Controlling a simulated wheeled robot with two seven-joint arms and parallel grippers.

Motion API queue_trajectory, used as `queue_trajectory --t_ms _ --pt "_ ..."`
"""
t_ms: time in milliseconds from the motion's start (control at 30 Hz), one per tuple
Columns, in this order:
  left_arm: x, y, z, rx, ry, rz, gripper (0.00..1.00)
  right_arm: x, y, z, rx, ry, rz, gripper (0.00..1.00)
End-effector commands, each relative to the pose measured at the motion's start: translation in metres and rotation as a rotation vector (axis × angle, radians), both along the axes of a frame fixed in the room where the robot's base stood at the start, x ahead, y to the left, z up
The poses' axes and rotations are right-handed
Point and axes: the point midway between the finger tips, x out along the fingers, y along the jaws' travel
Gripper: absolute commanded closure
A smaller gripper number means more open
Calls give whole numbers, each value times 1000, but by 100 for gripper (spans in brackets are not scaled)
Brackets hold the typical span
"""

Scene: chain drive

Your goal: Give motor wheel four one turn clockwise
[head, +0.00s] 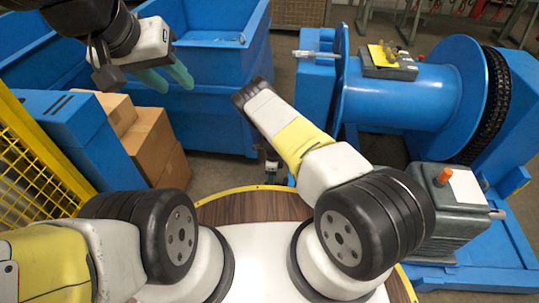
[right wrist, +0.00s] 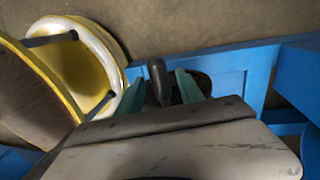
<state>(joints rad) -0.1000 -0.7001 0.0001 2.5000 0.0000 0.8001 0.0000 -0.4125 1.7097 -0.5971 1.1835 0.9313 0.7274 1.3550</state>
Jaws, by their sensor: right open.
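The blue drum machine (head: 415,95) stands at the right in the head view, with a dark toothed chain wheel (head: 493,105) at its right end. A grey motor box (head: 450,215) with an orange knob sits in front of it. I cannot tell which part is motor wheel four. My left gripper (head: 176,90) is in the air at the upper left, open and empty. My right gripper (right wrist: 162,92) is open in the right wrist view. A dark upright knob (right wrist: 158,80) shows between its fingers, beside a dark round part (right wrist: 195,87); contact cannot be told.
A blue bin (head: 215,100) stands at the back and cardboard boxes (head: 150,140) at the left, beside a yellow mesh fence (head: 35,160). Blue frame beams (right wrist: 235,65) lie around my right gripper. Some grey floor (head: 215,175) is clear.

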Motion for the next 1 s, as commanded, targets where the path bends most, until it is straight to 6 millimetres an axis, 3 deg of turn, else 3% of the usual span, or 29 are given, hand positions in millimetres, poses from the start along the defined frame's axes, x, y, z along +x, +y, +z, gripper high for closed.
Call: queue_trajectory --t_ms 33,200,267,1000 --pt "0 0 0 0 0 0 64 0 0 0 0 0 0 58" --pt "0 0 0 0 0 0 64 0 0 0 0 0 0 91" --pt "0 0 0 0 0 0 64 0 0 0 0 0 0 100" --pt "0 0 0 0 0 0 64 0 0 1 0 0 1 100"
